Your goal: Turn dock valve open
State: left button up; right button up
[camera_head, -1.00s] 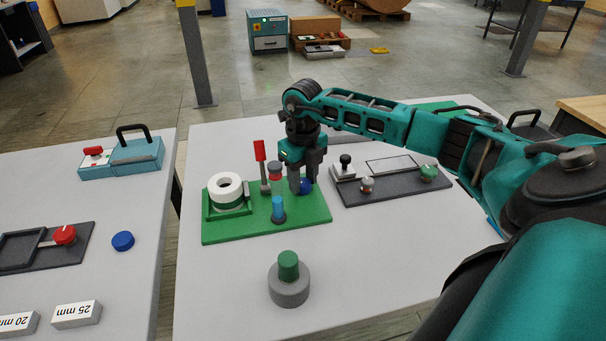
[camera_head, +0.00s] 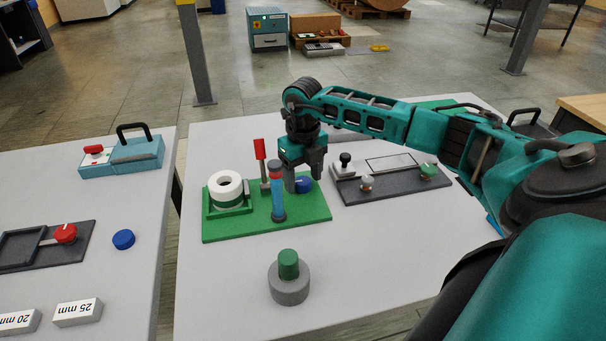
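The green dock base (camera_head: 237,231) lies on the table in front of me. A blue round knob (camera_head: 304,186) with a small pale mark sits on it, which I take to be the dock valve. My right gripper (camera_head: 303,177) is just above the knob. Its two fingers are apart, and whether one touches the knob I cannot tell. An upright tube (camera_head: 278,197) left of the knob shows blue almost up to a red band below its dark cap. A red-handled lever (camera_head: 260,152) stands behind the tube. My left gripper is not in view.
A white roll (camera_head: 226,186) sits in a green holder on the base. A dark plate (camera_head: 400,188) with small knobs lies to the right. A grey cylinder with a green top (camera_head: 289,281) stands in front. A second table (camera_head: 120,205) is at the left.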

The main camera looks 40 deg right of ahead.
aim_at(303, 180)
jog(key=shift+r, duration=0.1)
notch_tip(303, 180, up, 13)
dwell(0.6)
jog(key=shift+s+f, duration=0.1)
jog(key=shift+f, duration=0.1)
